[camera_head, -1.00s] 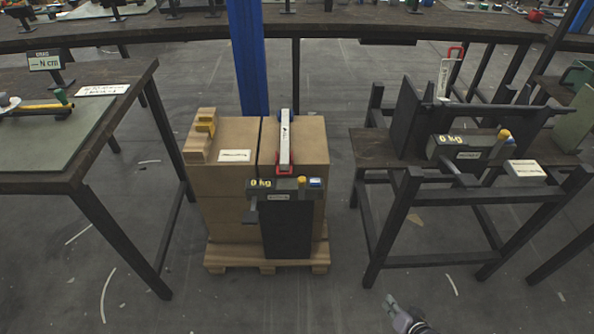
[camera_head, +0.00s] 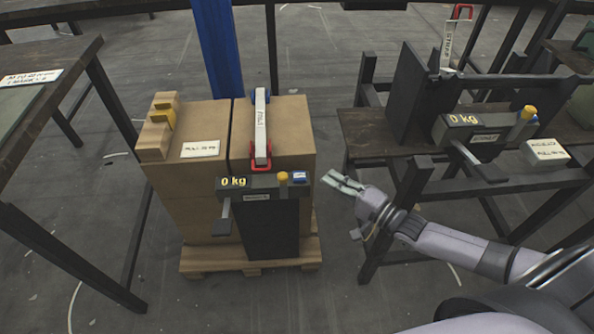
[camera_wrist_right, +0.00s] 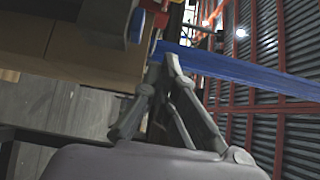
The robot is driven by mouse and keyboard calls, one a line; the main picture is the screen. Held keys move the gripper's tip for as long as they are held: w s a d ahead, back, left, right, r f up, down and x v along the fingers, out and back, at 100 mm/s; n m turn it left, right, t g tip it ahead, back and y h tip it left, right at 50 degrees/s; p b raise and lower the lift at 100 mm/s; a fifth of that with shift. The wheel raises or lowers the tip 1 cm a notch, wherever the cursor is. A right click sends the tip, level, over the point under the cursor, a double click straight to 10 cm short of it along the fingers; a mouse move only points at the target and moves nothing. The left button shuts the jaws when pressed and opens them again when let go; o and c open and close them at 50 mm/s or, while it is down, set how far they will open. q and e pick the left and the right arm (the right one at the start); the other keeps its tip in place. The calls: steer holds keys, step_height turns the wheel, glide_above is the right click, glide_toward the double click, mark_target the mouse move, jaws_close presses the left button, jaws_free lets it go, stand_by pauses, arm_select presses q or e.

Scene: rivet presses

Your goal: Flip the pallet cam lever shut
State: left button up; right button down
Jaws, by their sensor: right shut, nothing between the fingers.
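A long pale lever (camera_head: 261,130) with a label and a red handle end (camera_head: 261,157) stands out above the boxes on the pallet (camera_head: 205,262). Its far end is by a blue part; I cannot tell its exact tilt. Below the red end is a dark press (camera_head: 268,232) with a "0 kg" display (camera_head: 233,182), a yellow knob (camera_head: 283,177) and a blue button. My right gripper (camera_head: 345,180) is shut and empty, to the right of the press and apart from it. Its fingers (camera_wrist_right: 170,62) also show in the right wrist view. My left gripper is not in view.
A stand (camera_head: 375,135) at right carries another press (camera_head: 485,127) and an upright lever (camera_head: 455,38) with a red handle. A wooden block (camera_head: 155,140) with a yellow part is on the boxes. A blue post (camera_head: 217,50) rises behind. A table (camera_head: 45,75) is at left.

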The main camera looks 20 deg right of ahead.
mark_target(298, 180)
steer(key=b+x, duration=0.1)
steer(key=x, duration=0.9)
steer(key=shift+s+a, duration=0.95)
steer(key=shift+s, duration=0.05)
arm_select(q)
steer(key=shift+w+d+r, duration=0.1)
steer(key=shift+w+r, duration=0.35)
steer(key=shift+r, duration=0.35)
arm_select(e)
steer(key=shift+s+a, duration=0.35)
steer(key=shift+a, duration=0.05)
